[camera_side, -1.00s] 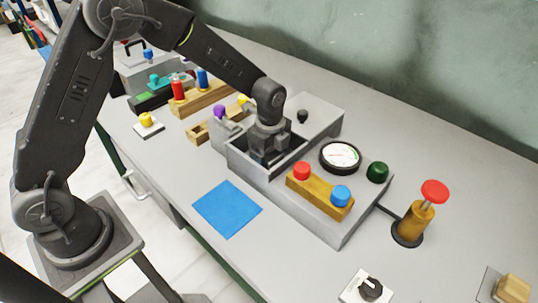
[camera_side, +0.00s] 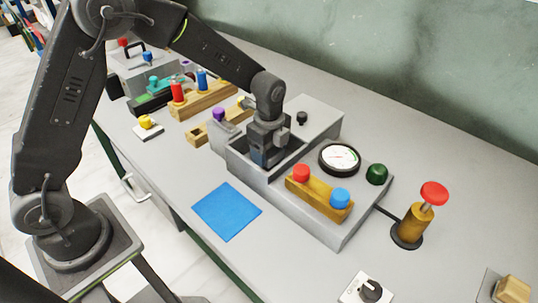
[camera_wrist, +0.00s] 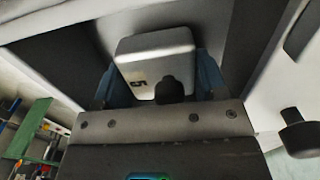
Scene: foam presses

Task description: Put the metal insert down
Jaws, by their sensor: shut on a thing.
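The metal insert (camera_wrist: 155,55) is a pale grey block with rounded corners and a dark "5"-like mark, seen in the wrist view. My gripper (camera_wrist: 155,85) is shut on it, with a blue finger on each side. In the side view my gripper (camera_side: 262,156) points down into the open grey box (camera_side: 238,158) of the press. The insert is mostly hidden there by the gripper and the box walls. I cannot tell whether its underside touches the box floor.
A flat blue mat (camera_side: 227,211) lies clear on the bench in front. Beside the box are a round gauge (camera_side: 339,159), a wooden block with red and blue knobs (camera_side: 318,196), a green button (camera_side: 376,174) and a red-topped plunger (camera_side: 434,193). Wooden racks (camera_side: 203,100) stand behind left.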

